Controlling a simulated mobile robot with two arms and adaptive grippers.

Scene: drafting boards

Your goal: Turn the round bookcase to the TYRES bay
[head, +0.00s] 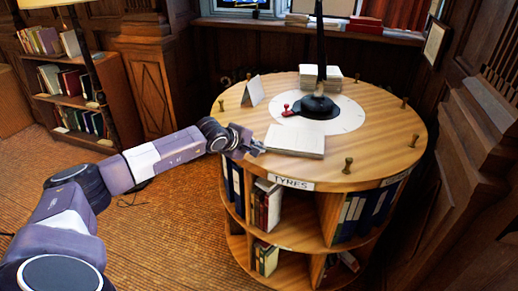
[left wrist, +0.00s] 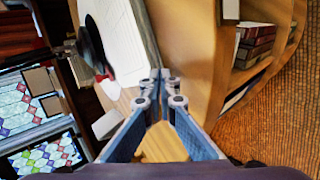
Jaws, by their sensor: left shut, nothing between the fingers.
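The round wooden bookcase (head: 380,130) stands right of centre in the head view. Its TYRES label (head: 291,183) is on the top's front rim, above a bay with books and binders. Several small brass knobs (head: 348,165) stand around the top's edge. My left gripper (head: 259,149) is at the left part of the top, beside the left end of a white book or pad (head: 295,141). In the left wrist view its fingertips (left wrist: 160,76) are together and empty, close to the pad's edge (left wrist: 150,35). I cannot tell whether they touch anything. My right gripper is not in view.
A black lamp base (head: 314,106) with a red item, a folded white card (head: 252,92) and a paper stack (head: 320,78) stand on the top. Dark panelling is close on the right. Open woven floor (head: 170,225) lies at the front left; a bookshelf (head: 75,95) stands behind.

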